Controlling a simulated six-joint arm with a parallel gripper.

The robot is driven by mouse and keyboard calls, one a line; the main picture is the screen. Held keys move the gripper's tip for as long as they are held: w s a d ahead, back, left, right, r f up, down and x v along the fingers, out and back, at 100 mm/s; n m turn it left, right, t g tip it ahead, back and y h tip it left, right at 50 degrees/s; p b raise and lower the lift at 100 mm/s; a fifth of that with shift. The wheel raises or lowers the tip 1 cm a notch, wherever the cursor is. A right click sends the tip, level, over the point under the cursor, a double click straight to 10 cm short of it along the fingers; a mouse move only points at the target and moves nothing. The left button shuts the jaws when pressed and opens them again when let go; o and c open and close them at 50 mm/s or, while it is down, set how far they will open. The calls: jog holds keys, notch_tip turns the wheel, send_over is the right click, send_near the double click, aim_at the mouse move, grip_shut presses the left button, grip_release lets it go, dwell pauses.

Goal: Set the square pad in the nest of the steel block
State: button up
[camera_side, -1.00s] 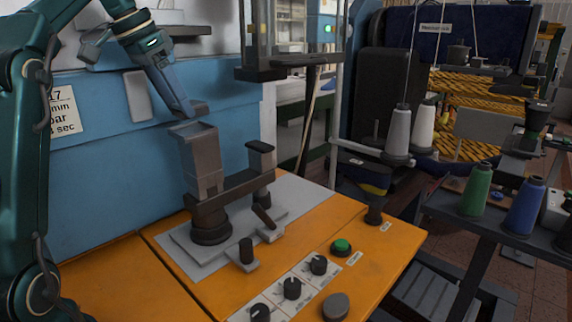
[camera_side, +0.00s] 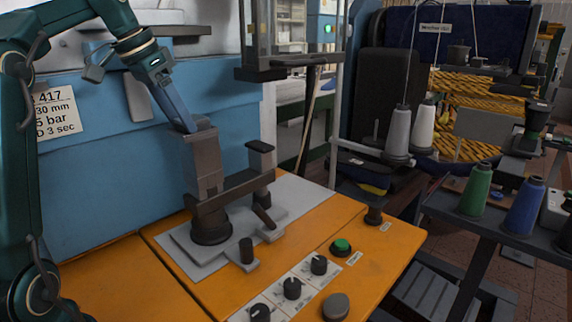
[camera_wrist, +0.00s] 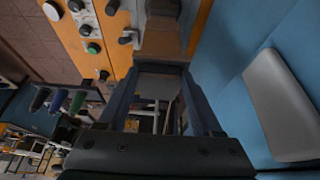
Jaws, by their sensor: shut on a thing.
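The steel block (camera_side: 208,172) stands upright on a dark bracket over a round base in the side view. Its nest is at the top, where my gripper (camera_side: 190,130) has come down. My gripper is shut on the square pad (camera_wrist: 160,68), a flat grey piece between the two fingers in the wrist view. In the side view the pad (camera_side: 205,123) is at the block's top. I cannot tell whether it is seated in the nest or just above it. The block (camera_wrist: 165,42) also shows beyond the pad in the wrist view.
A dark post with a flat top (camera_side: 260,160) stands right of the block on the same bracket. Knobs and a green button (camera_side: 341,246) lie on the orange table (camera_side: 190,285). A blue panel (camera_side: 100,180) rises close behind on the left.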

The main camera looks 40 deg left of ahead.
jog(key=o, duration=1.5)
jog(key=shift+v, duration=2.5)
